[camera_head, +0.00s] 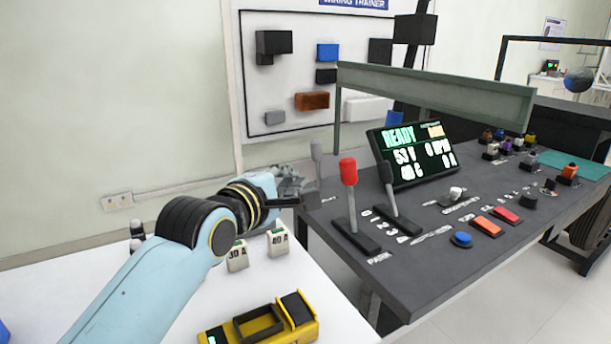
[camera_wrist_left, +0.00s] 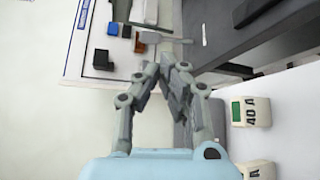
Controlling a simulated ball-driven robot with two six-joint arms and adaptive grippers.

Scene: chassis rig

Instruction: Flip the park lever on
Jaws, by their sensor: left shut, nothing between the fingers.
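The park lever (camera_head: 350,190) has a red knob on a grey shaft. It stands roughly upright in a black base near the console's left edge, with the word PARK printed in front of it. My left gripper (camera_head: 298,194) is at the console's left edge, to the left of the park lever and apart from it. Its fingers are closed and empty, which also shows in the left wrist view (camera_wrist_left: 166,50). A grey-knobbed lever (camera_head: 316,152) rises close by the fingers; I cannot tell whether they touch. The red knob is not identifiable in the wrist view. My right gripper is out of view.
A black-knobbed lever (camera_head: 388,185) stands just right of the park lever. A display (camera_head: 412,153) reads READY behind them. Coloured buttons (camera_head: 488,226) lie farther right. A yellow device (camera_head: 258,324) and labelled blocks (camera_head: 278,243) stand on the white table below my arm.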

